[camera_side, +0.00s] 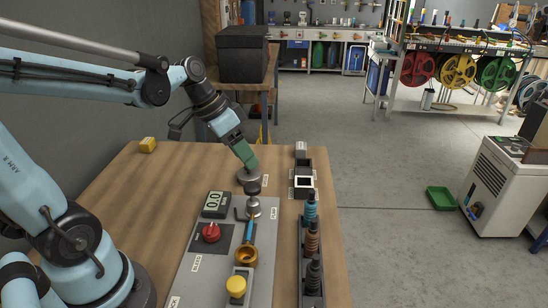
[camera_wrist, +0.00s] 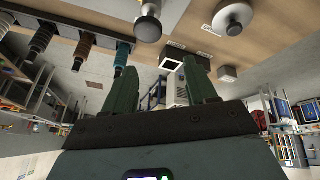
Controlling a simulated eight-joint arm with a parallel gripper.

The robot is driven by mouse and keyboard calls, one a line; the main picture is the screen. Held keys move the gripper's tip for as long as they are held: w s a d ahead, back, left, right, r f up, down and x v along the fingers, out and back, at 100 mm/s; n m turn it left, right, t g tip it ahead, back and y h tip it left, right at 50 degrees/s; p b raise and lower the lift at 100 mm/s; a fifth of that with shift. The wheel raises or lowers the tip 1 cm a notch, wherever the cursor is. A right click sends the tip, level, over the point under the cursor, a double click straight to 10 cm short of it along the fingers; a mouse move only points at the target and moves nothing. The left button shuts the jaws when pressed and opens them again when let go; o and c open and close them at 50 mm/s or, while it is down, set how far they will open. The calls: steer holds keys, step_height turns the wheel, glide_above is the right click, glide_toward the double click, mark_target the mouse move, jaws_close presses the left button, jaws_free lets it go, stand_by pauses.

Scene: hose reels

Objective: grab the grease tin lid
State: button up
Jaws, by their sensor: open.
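A round grey metal piece with a small knob, which looks like the grease tin lid, sits on the wooden table at the far end of the grey panel (camera_side: 205,262). The lid (camera_side: 249,177) is partly hidden by my gripper in the side view. In the wrist view the lid (camera_wrist: 232,18) shows at the top edge, right of centre, beyond the right fingertip. My gripper (camera_side: 247,158) has green fingers and points down just above the lid. In the wrist view my gripper (camera_wrist: 160,75) is open, with nothing between its fingers.
A silver knob (camera_side: 253,206) stands on the panel close by. A yellow block (camera_side: 148,145) lies at the back left. Bare table lies left of the panel.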

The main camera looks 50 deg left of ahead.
steer(key=w+a+f+m+h, duration=0.2)
steer(key=w+a+m+h, duration=0.2)
steer(key=a, duration=0.5)
steer(key=m+t+h, duration=0.2)
steer(key=m+h, duration=0.2)
steer(key=m, duration=0.1)
glide_toward(244, 172)
step_height(244, 172, up, 4)
steer(key=a, duration=0.1)
steer(key=x, duration=1.1)
steer(key=shift+s+d+f, duration=0.15)
steer(key=shift+s+f, duration=0.05)
jaws_close()
steer(key=shift+r, duration=0.2)
